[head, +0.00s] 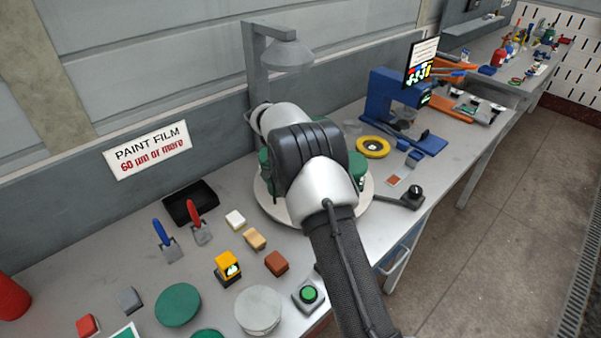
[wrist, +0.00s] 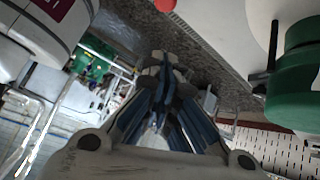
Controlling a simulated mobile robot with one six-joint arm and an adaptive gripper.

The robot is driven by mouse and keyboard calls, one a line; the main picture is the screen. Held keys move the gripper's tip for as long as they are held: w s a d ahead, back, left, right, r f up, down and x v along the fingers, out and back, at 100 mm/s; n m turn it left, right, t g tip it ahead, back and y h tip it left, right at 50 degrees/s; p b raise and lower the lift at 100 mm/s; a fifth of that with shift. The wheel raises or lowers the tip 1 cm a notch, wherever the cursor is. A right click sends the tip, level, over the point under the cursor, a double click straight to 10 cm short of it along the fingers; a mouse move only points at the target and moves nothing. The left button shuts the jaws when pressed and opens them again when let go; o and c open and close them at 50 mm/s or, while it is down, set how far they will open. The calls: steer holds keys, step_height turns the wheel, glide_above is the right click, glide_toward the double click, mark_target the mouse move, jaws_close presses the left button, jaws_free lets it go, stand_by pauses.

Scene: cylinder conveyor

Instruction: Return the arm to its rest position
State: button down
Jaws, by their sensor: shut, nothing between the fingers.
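My arm reaches over the workbench (head: 95,255) in the head view, its dark sleeve and white joint in the middle of the picture. My gripper is hidden behind the arm there. In the wrist view my gripper (wrist: 165,70) is shut, its blue-grey fingers together with nothing between them. A round white turntable (head: 268,203) with green items (head: 357,172) on it lies partly hidden behind the arm. In the wrist view a large green rounded object (wrist: 295,85) is at the right, apart from the fingers.
A grey lamp (head: 287,55) stands behind the arm. A blue stand machine (head: 385,98) and a yellow disc (head: 373,147) are to the right. A yellow gauge (head: 228,266), green disc (head: 178,305), grey disc (head: 258,310) and green button (head: 308,294) lie in front. The floor at right is clear.

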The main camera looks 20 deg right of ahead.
steer(key=s+a+r+n+t+y+b, duration=0.1)
steer(key=s+a+r+n+t, duration=0.2)
steer(key=s+r+n, duration=0.4)
steer(key=s+a+r+n+t+y, duration=0.1)
steer(key=s+a+r+n+t, duration=0.25)
steer(key=r+n, duration=0.35)
steer(key=s+a+f+n+t+y+b, duration=0.1)
steer(key=s+a+n+t, duration=0.4)
steer(key=s+n, duration=0.7)
steer(key=s+a+y, duration=0.1)
steer(key=s, duration=0.4)
steer(key=shift+f+t+y, duration=0.15)
steer(key=shift+t+y, duration=0.2)
steer(key=shift+y, duration=0.05)
